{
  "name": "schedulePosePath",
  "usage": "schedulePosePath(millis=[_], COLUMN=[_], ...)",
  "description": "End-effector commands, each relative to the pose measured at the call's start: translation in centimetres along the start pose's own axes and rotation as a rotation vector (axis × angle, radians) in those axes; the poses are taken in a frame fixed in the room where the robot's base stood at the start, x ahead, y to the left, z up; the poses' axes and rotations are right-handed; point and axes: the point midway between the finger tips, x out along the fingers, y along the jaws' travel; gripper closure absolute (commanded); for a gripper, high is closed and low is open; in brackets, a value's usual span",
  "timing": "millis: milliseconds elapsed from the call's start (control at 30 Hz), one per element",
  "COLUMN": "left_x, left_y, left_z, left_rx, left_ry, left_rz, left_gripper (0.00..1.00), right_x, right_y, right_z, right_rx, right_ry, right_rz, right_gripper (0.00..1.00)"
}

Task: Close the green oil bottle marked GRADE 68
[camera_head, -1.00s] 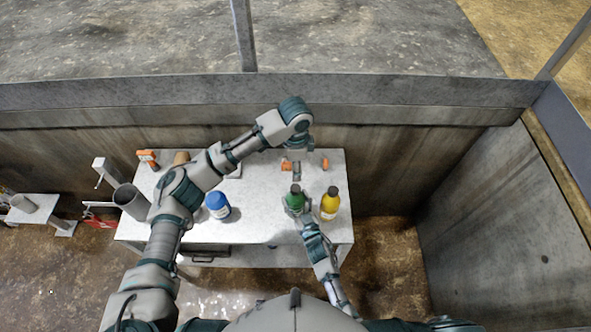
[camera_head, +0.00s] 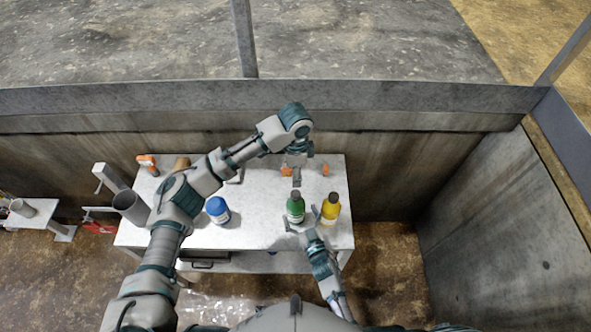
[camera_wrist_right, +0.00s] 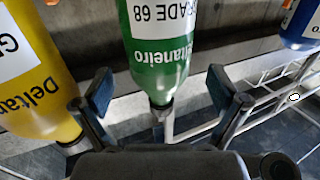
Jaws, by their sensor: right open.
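The green oil bottle (camera_head: 295,211) stands on the table with its dark top up. In the right wrist view the green bottle (camera_wrist_right: 160,60) shows part of its label, reading "ADE 68", and its narrow end. My right gripper (camera_head: 302,219) is open just on the near side of the bottle, apart from it. In the wrist view its two fingers (camera_wrist_right: 162,92) stand apart with nothing gripped between them. I cannot tell whether a cap is on.
A yellow bottle (camera_head: 330,210) stands close right of the green one. A blue bottle (camera_head: 218,210) stands to the left. Small orange items (camera_head: 287,171) lie beyond. A grey cylinder (camera_head: 130,206) stands at the table's left. The table's (camera_head: 257,205) surface between blue and green bottles is clear.

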Motion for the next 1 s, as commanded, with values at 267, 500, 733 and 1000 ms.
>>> schedulePosePath(millis=[267,500,733,1000], left_x=[0.0,0.0,0.0,0.0], left_y=[0.0,-0.1,-0.1,-0.1], left_z=[0.0,0.0,0.0,0.0], left_rx=[0.000,0.000,0.000,0.000], left_ry=[0.000,0.000,0.000,0.000], left_rz=[0.000,0.001,0.001,0.001], left_gripper=[0.36,0.36,0.36,0.36], right_x=[-5.9,-8.1,-8.2,-8.2], right_y=[0.0,0.0,0.1,0.0], right_z=[0.1,0.2,0.1,0.1], right_rx=[0.000,0.001,0.000,0.000], right_ry=[-0.003,-0.003,-0.002,-0.002], right_rz=[0.000,0.000,0.000,0.000], right_gripper=[0.03,0.03,0.03,0.03])
